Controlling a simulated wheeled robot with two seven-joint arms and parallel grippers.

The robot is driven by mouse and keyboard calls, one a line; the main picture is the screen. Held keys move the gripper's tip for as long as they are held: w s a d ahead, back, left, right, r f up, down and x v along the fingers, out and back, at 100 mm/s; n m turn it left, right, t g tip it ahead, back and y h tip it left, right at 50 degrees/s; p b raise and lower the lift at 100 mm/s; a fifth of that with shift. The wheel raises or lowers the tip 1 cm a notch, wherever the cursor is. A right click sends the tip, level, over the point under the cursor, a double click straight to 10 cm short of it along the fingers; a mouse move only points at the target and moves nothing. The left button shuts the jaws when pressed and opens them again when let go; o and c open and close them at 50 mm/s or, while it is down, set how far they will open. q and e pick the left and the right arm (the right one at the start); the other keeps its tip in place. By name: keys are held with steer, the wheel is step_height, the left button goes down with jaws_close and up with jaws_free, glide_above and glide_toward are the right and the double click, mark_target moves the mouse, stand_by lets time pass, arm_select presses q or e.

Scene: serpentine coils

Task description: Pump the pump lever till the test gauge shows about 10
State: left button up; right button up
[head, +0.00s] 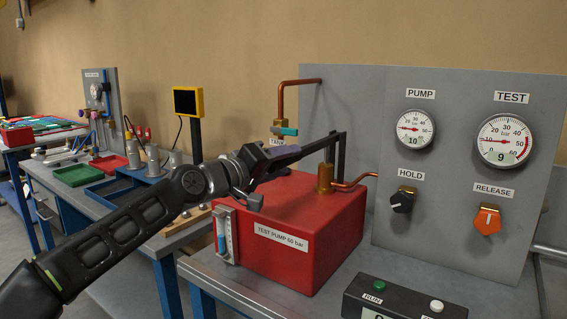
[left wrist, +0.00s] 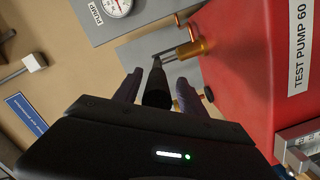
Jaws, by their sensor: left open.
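The red test pump (head: 300,225) sits on the bench, and its dark pump lever (head: 322,145) reaches left from the brass fitting. My left gripper (head: 281,160) is open at the lever's outer end. In the left wrist view the black lever handle (left wrist: 157,86) lies between the two spread fingers (left wrist: 156,90); whether it touches either is unclear. The test gauge (head: 505,141) has a display reading 9. My right gripper is not in view.
The grey panel (head: 450,215) carries a black hold knob (head: 402,200) and an orange release knob (head: 488,220). A button box (head: 400,300) stands in front. A copper pipe (head: 281,100) with a teal-handled valve rises behind the pump. A second bench with trays is at left.

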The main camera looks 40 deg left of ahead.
arm_select(q)
steer(key=s+b, duration=0.1)
steer(key=s, duration=0.6)
steer(key=shift+s+a+r, duration=0.15)
steer(key=shift+s+a, duration=0.15)
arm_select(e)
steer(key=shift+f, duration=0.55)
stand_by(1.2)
